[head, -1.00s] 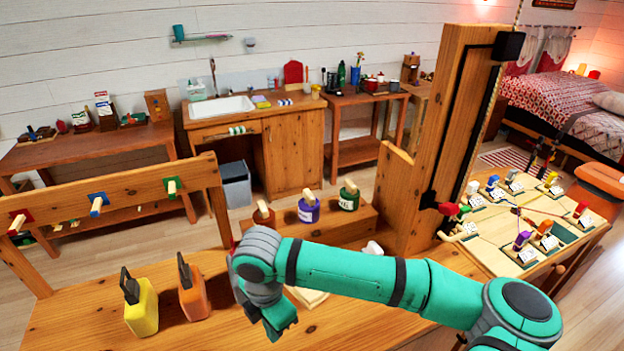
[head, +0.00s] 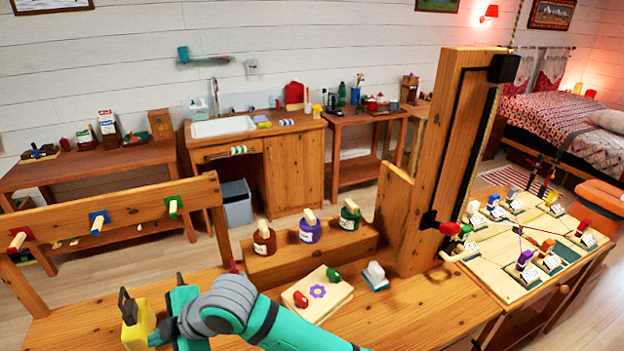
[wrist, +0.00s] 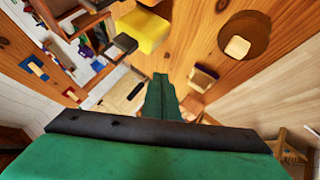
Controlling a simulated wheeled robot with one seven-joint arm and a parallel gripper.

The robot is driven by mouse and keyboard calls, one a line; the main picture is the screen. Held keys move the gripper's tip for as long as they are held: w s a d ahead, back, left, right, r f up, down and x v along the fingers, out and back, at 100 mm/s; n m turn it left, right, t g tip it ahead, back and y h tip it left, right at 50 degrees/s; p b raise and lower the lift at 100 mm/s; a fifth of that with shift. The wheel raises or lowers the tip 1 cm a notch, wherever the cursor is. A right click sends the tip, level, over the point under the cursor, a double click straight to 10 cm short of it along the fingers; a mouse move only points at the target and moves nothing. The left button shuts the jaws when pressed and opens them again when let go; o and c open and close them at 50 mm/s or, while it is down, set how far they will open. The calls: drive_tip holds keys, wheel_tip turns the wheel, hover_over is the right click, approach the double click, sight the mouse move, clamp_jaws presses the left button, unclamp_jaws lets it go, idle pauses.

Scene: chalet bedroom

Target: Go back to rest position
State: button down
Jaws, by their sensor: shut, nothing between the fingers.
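My green arm enters the head view at the bottom and reaches left over the workbench (head: 400,318). My gripper (wrist: 160,98) shows in the wrist view with its green fingers together and nothing between them. In the head view its hand is beside the yellow bottle (head: 135,322), partly covering it; I cannot tell whether they touch. The yellow bottle also shows near the top of the wrist view (wrist: 143,30).
A wooden step holds brown (head: 264,240), purple (head: 309,230) and green (head: 349,217) bottles. A flower-marked board (head: 330,293) lies before it. A tall wooden post (head: 450,150) stands right. A peg rail (head: 140,213) stands left.

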drive_tip(key=w+a+r+m+t+y, duration=0.2)
drive_tip(key=a+r+m+t+y, duration=0.4)
drive_tip(key=r, duration=0.4)
drive_tip(key=s+d+f+m+t+h, duration=0.1)
drive_tip(key=d+f+m+t+h, duration=0.35)
drive_tip(key=d+f+m, duration=0.35)
drive_tip(key=d+f+m+t+h, duration=0.4)
drive_tip(key=d+f+m+t, duration=0.15)
drive_tip(key=d+m, duration=0.4)
drive_tip(key=s+d+f+m+h, duration=0.3)
drive_tip(key=s+d+f+h, duration=0.1)
drive_tip(key=s+d+f, duration=0.35)
drive_tip(key=s+d+f+n+g+h, duration=0.1)
drive_tip(key=s+d+f, duration=0.1)
drive_tip(key=s+d, duration=0.4)
drive_tip(key=s+d+f+g+h, duration=0.1)
drive_tip(key=s+d, duration=0.5)
drive_tip(key=s, duration=0.8)
drive_tip(key=shift+f+n+h, duration=0.35)
drive_tip(key=shift+f+h, duration=0.1)
drive_tip(key=shift+f, duration=0.2)
drive_tip(key=shift+d, duration=0.1)
